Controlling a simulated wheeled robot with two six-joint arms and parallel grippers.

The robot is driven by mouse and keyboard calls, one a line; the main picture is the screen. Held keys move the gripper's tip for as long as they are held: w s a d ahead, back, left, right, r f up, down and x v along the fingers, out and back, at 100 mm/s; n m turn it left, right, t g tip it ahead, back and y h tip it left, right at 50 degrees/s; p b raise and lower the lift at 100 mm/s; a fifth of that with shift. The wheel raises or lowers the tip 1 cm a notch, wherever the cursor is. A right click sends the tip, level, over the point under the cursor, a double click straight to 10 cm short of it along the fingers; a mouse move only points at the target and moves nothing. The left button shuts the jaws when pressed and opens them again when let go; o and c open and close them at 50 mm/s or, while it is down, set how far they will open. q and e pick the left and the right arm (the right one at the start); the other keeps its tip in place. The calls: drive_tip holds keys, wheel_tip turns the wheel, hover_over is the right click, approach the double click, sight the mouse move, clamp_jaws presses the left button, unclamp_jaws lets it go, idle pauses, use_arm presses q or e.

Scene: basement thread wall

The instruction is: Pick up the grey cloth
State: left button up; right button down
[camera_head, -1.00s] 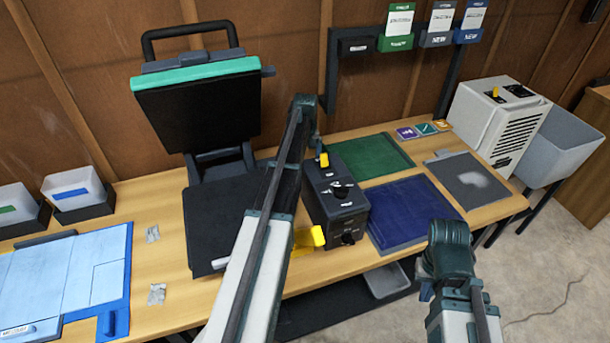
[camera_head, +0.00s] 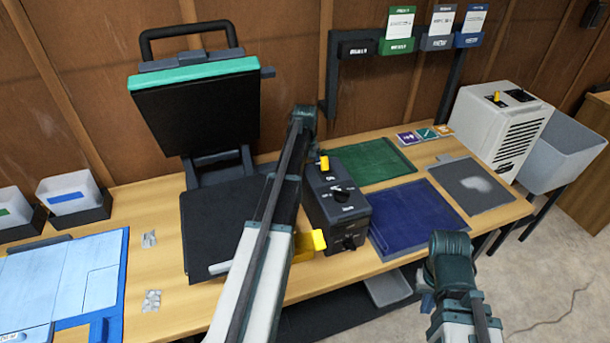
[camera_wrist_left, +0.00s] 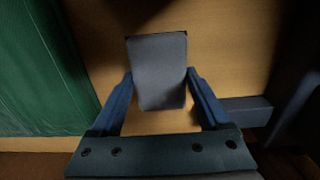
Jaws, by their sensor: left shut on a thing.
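In the left wrist view a flat grey cloth (camera_wrist_left: 158,70) with a dark upper edge sits between the two fingers of my left gripper (camera_wrist_left: 160,92), which is shut on it. Wooden tabletop shows beyond it. In the head view my left gripper is hidden behind my own left arm. My right gripper (camera_head: 428,302) shows only as a small part beside its arm at the lower right, over the front edge of the table. Its fingers cannot be made out.
A green mat (camera_head: 370,162), a blue mat (camera_head: 417,212) and a grey mat (camera_head: 472,185) with a pale patch lie on the table. A black control box (camera_head: 338,203) and an open press (camera_head: 200,105) stand close to my left arm. A grey bin (camera_head: 562,152) is far right.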

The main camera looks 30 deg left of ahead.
use_arm(q)
drive_tip(key=shift+r, duration=0.1)
wheel_tip(320, 180, up, 10)
drive_tip(key=p, duration=1)
drive_tip(key=o, duration=0.7)
drive_tip(key=shift+c, duration=0.2)
drive_tip(key=c, duration=0.5)
